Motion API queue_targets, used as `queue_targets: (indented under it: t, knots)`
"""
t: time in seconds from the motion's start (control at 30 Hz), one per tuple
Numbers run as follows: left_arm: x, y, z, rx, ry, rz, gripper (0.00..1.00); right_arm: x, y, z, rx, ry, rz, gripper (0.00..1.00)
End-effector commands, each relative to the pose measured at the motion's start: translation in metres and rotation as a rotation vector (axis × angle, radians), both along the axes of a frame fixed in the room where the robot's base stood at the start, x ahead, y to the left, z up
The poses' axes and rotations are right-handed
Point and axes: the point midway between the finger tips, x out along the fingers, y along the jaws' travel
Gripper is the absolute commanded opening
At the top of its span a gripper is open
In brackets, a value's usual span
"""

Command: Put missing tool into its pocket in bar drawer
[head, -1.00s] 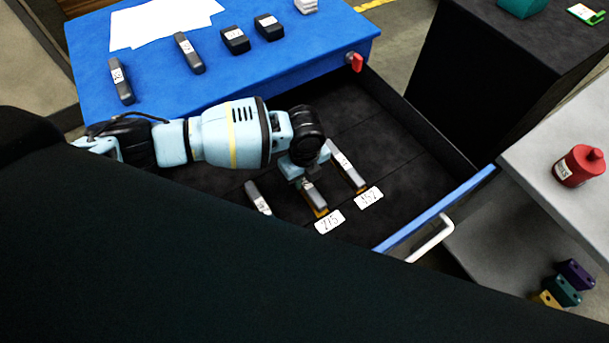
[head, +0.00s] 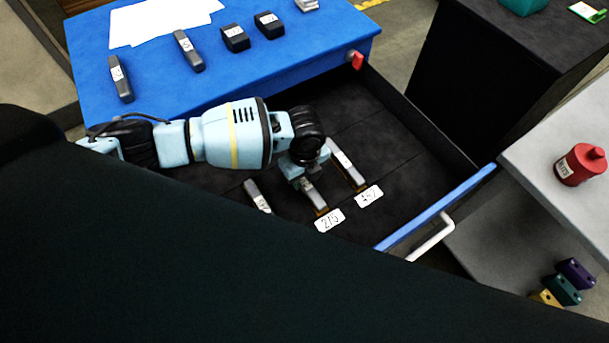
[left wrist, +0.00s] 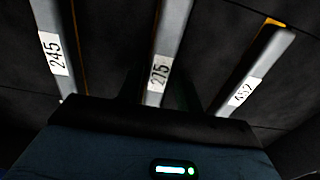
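The bar drawer (head: 410,190) is pulled out of the blue-topped cabinet. Three grey bars lie side by side in it: the bar marked 245 (left wrist: 52,50), the bar marked 215 (left wrist: 170,40) and the bar marked 452 (left wrist: 262,60). Orange pocket edging shows beside them. In the head view, the middle bar (head: 314,196) lies in line with its white label plate (head: 329,220). My left gripper (head: 302,180) is low over this bar; in the left wrist view its dark fingers stand on both sides of it, seemingly with a gap. My right gripper is out of view.
The blue cabinet top (head: 310,55) carries papers, two dark bars and small black blocks. A red knob (head: 356,60) sits at its corner. A grey table (head: 540,150) with a red canister (head: 580,165) stands at the right. The drawer's right part is empty.

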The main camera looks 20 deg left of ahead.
Motion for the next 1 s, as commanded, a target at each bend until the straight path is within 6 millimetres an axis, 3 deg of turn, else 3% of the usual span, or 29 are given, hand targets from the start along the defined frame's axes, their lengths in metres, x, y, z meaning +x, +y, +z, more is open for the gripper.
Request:
queue_targets:
  t: [0.1, 0.43, 0.8, 1.0]
  knots:
    - [0.0, 0.0, 0.0, 0.0, 0.0, 0.0, 0.51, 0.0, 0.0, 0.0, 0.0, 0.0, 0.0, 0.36]
    - [-0.001, 0.0, 0.0, 0.002, 0.002, 0.0, 0.51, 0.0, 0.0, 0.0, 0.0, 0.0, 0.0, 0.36]
    - [0.0, 0.0, 0.056, 0.0, -0.004, -0.001, 0.51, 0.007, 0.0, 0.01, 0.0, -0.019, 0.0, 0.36]
    - [0.0, 0.0, 0.075, -0.001, -0.001, 0.0, 0.51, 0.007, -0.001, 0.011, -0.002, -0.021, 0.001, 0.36]
